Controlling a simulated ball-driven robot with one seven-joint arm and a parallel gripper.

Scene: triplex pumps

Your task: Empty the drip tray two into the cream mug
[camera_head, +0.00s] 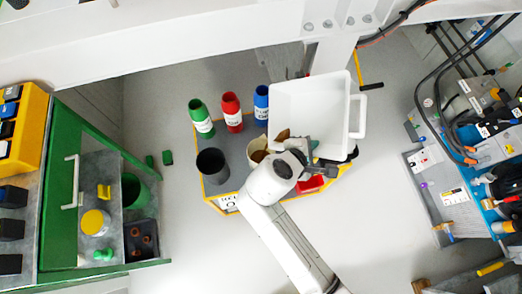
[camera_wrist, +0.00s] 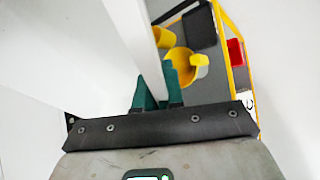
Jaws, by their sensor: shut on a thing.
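My gripper (camera_head: 308,152) is shut on the wall of a large white tray, taken to be the drip tray two (camera_head: 308,108). The wrist view shows the teal fingertips (camera_wrist: 160,88) clamped on the white tray wall (camera_wrist: 134,38). The tray is held tilted over the right part of the cart, its open inside facing the head camera. A brown patch (camera_head: 282,135) shows at its lower left corner. The cream mug (camera_head: 257,149) stands on the cart just left of that corner, partly hidden by my arm. Whether anything is pouring cannot be told.
Green (camera_head: 200,117), red (camera_head: 232,112) and blue (camera_head: 261,104) bottles line the cart's back. A dark cup (camera_head: 212,165) stands left of the mug. The wrist view shows a yellow cup (camera_wrist: 182,68) and red item (camera_wrist: 236,52). Floor between cart and green cabinet (camera_head: 60,180) is largely clear.

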